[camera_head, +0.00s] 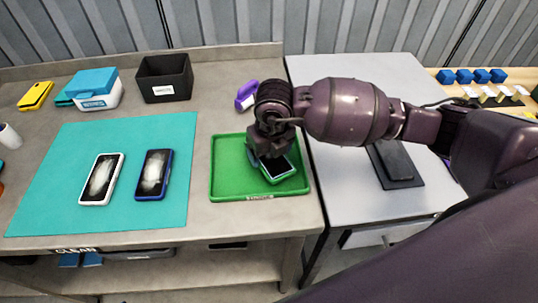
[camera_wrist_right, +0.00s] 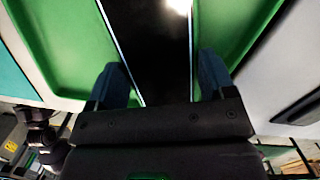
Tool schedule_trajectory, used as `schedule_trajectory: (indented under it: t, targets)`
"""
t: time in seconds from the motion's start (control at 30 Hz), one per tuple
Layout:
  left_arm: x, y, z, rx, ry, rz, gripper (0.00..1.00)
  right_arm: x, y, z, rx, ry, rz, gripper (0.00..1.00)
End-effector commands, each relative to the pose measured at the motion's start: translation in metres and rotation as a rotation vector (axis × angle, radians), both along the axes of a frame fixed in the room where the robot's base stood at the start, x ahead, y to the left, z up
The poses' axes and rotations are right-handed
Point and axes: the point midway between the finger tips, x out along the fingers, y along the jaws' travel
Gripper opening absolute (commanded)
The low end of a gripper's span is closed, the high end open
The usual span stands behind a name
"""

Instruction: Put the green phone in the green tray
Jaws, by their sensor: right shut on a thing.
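The green phone (camera_head: 280,168) has a dark screen and a pale green edge, and lies at an angle within the outline of the green tray (camera_head: 230,190). My right gripper (camera_head: 268,150) is over the tray and shut on the phone, hiding its upper end. In the right wrist view the phone's black screen (camera_wrist_right: 150,45) runs between the two blue-padded fingers (camera_wrist_right: 168,88), with the green tray (camera_wrist_right: 62,40) on both sides. I cannot tell whether the phone touches the tray floor. My left gripper is not in view.
A teal mat (camera_head: 60,185) left of the tray holds a white phone (camera_head: 101,179) and a blue phone (camera_head: 153,174). Behind stand a black bin (camera_head: 165,78), a blue-lidded box (camera_head: 95,88) and a purple item (camera_head: 246,95). A dark phone-like slab (camera_head: 396,160) lies on the right table.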

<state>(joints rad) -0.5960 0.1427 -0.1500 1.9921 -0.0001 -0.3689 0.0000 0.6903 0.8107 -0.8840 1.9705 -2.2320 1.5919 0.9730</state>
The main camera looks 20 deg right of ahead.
Motion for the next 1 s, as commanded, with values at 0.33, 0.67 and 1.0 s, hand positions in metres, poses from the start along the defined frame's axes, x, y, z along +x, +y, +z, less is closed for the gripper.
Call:
schedule_trajectory:
  t: [0.33, 0.67, 1.0]
  targets:
    - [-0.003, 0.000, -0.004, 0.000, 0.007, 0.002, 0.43, 0.000, 0.000, -0.018, 0.000, -0.001, 0.001, 0.42]
    - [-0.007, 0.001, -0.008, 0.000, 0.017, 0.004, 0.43, 0.000, 0.000, -0.021, 0.000, 0.000, 0.001, 0.97]
    - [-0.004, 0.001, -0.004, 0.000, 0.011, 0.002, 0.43, 0.000, 0.000, -0.015, 0.000, -0.001, 0.001, 1.00]
